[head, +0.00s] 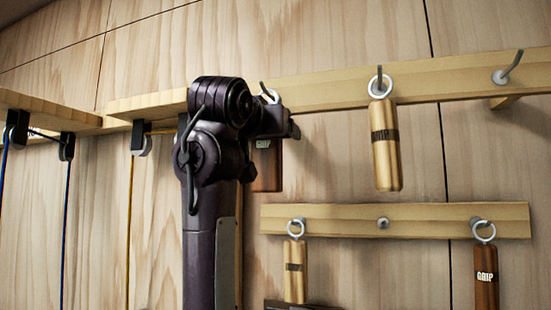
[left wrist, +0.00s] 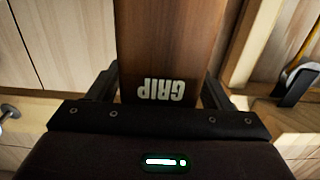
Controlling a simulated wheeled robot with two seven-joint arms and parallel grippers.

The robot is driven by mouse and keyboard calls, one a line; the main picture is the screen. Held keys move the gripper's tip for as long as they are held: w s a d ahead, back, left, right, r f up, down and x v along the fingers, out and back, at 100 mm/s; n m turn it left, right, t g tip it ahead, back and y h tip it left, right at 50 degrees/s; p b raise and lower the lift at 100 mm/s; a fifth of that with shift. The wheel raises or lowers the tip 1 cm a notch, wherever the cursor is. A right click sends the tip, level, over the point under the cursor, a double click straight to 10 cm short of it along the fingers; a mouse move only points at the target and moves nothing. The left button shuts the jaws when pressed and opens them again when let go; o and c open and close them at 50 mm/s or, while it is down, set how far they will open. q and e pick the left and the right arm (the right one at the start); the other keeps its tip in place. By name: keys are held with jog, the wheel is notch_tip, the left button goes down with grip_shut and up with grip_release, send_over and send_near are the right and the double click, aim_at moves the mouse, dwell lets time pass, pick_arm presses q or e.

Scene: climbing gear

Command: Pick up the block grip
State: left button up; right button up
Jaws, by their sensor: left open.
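The block grip (head: 267,172), a dark brown wooden block with white GRIP lettering, hangs from a hook on the upper rail in the head view. Its upper part is partly hidden by my left gripper (head: 282,122). In the left wrist view the block grip (left wrist: 170,40) fills the middle, its lettering upside down. My left gripper (left wrist: 158,88) is open, with one finger on each side of the block. A gap shows beside it at least on the left; I cannot tell whether either finger touches. My right gripper is not in view.
A light wooden grip (head: 386,150) hangs to the right on the upper rail (head: 440,88). The lower rail (head: 345,213) holds a small light grip (head: 294,272) and a dark grip (head: 486,276). An empty hook (head: 508,68) is at upper right. Cords hang from black clips at left.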

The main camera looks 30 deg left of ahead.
pick_arm(q)
jog(key=shift+w+f, duration=0.15)
jog(key=shift+w, duration=0.3)
jog(key=s, duration=0.2)
jog(key=s+r, duration=0.1)
jog(key=shift+s+d, duration=0.1)
jog(key=shift+d, duration=0.3)
jog(key=c, duration=0.9)
jog(key=shift+w+a, duration=0.1)
jog(key=shift+w, duration=0.2)
jog(key=shift+c, duration=1)
jog(key=shift+w+f, duration=0.15)
jog(key=shift+w, duration=0.05)
jog(key=shift+c, duration=0.2)
jog(key=shift+w+r, duration=0.35)
jog(key=shift+r, duration=0.25)
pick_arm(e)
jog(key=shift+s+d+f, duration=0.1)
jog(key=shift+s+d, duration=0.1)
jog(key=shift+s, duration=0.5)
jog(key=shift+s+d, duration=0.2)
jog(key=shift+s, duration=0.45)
